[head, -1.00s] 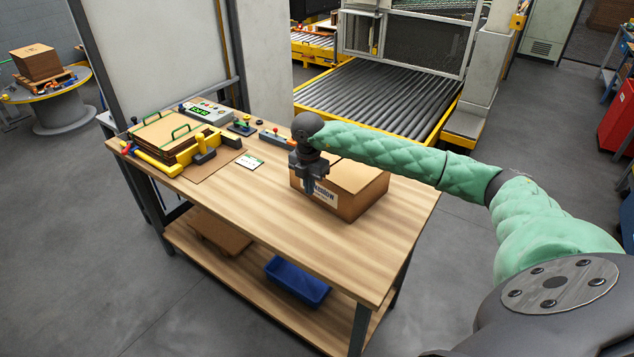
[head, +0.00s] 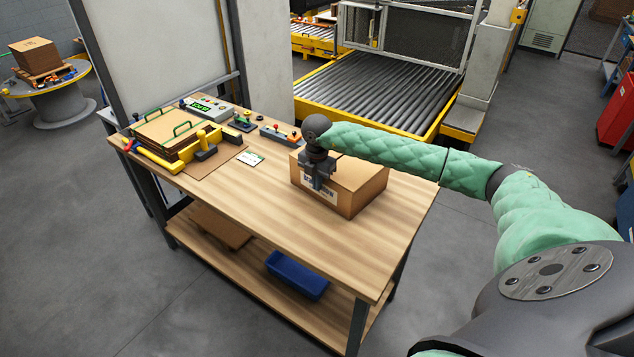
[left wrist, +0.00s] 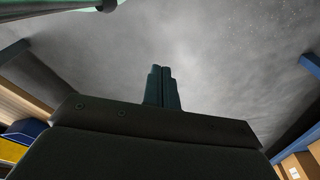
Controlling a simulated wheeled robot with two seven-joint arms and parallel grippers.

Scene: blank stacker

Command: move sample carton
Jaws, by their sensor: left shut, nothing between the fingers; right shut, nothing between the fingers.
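The sample carton (head: 358,188) is a closed brown cardboard box with a white printed label on its near left face. It stands upright on the wooden table (head: 290,240), towards the right end. My right gripper (head: 319,190) is shut and empty. It points down at the carton's left side and hides part of the label; whether it touches the carton I cannot tell. My left gripper (left wrist: 163,73) shows only in the left wrist view, its fingers together and empty above grey floor.
Flat cardboard with green handles (head: 167,132) and a yellow-black tool (head: 205,145) lie at the table's left. A control box (head: 208,107) stands behind. A blue bin (head: 297,276) is on the lower shelf. A roller conveyor (head: 375,95) is behind. The table's front middle is clear.

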